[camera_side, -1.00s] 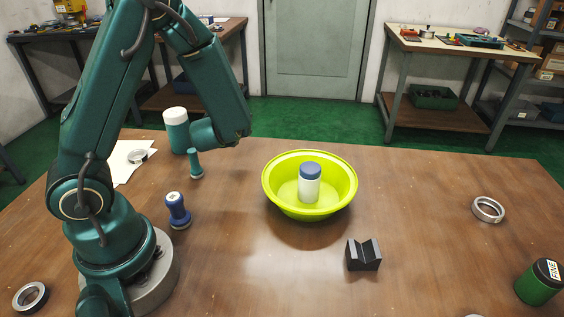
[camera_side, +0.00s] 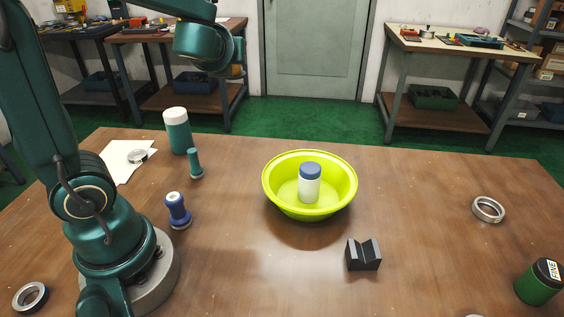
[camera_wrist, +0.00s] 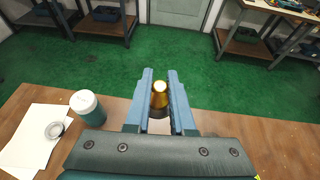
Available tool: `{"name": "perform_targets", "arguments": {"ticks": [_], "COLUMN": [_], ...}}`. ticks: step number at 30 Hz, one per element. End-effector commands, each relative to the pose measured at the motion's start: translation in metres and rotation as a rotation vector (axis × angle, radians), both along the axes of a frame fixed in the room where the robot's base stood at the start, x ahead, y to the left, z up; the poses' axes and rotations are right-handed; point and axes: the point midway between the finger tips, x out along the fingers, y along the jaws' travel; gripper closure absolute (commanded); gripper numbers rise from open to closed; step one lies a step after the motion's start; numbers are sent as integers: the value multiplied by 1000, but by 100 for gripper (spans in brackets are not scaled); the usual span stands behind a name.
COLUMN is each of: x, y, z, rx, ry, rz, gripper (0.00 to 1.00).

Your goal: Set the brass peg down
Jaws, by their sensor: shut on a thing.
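The brass peg (camera_wrist: 160,96) is between the two blue fingers of my gripper (camera_wrist: 160,88) in the wrist view. The fingers are shut on it, and its round end shows between them. In the side view my wrist is raised high above the far part of the table. The fingers are mostly hidden behind it there, and I cannot make out the peg clearly.
A lime bowl (camera_side: 274,200) holds a white jar (camera_side: 309,188). A dark V-block (camera_side: 363,256), steel ring (camera_side: 488,209) and green can (camera_side: 538,284) stand right. A teal-white bottle (camera_side: 177,132), teal handle (camera_side: 195,164) and blue handle (camera_side: 177,210) stand left. Paper (camera_side: 118,162) lies behind.

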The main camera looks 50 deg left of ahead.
Motion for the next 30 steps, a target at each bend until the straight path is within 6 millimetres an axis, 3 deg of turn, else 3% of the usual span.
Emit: {"name": "perform_targets", "arguments": {"ticks": [8,16,24,30], "x": [-24,-64,-105,-124], "y": [7,5,-20,-44], "z": [-30,-67,-99,-112], "rx": [3,3,2,0], "ry": [14,12,4,2], "rz": [260,704,1242,1590], "gripper": [100,100,100,100]}}
